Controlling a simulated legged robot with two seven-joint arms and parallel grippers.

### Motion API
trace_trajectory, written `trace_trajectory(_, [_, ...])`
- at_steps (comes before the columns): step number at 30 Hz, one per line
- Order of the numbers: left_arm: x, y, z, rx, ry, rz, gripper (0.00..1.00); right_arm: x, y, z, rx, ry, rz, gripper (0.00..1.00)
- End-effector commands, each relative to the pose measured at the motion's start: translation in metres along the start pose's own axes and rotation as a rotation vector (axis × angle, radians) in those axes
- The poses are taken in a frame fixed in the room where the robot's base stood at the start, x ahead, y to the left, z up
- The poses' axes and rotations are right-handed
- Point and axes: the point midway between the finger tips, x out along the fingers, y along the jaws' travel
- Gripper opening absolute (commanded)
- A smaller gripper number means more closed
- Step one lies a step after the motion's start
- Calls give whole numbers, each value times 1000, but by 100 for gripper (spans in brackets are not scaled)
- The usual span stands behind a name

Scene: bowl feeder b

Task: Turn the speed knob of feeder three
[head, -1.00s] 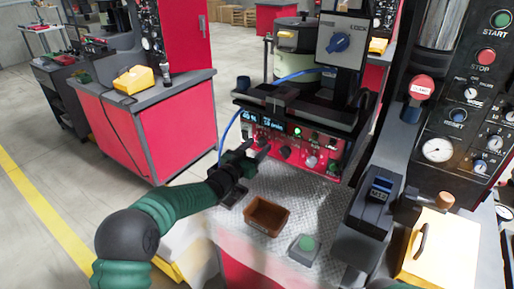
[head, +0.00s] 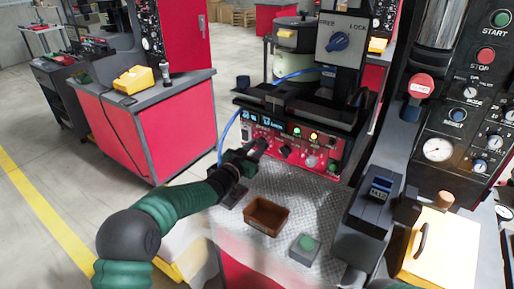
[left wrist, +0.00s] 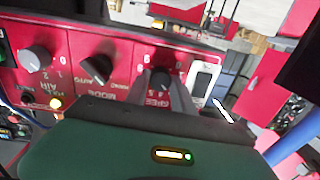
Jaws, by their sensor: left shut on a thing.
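The red control panel (head: 298,153) of the feeder carries small displays, lamps and a row of knobs. My left gripper (head: 261,146) is at the panel's left part, its fingers hiding the knob there. In the left wrist view the panel appears upside down. The dark speed knob (left wrist: 160,83), labelled SPEED, sits between the fingertips of my left gripper (left wrist: 161,88), which are shut on it. Beside it are the MODE knob (left wrist: 97,69) and the grey AIR knob (left wrist: 37,60). My right gripper is not in view.
A brown bin (head: 266,216) and a green button box (head: 305,248) stand on the metal plate below the panel. A dark device (head: 374,208) is to the right. A white rocker switch (left wrist: 203,80) is close beside the speed knob.

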Motion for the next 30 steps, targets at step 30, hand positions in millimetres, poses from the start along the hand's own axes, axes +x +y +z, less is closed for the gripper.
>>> trace_trajectory(30, [0,0,2,494,22,0,0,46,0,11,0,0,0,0])
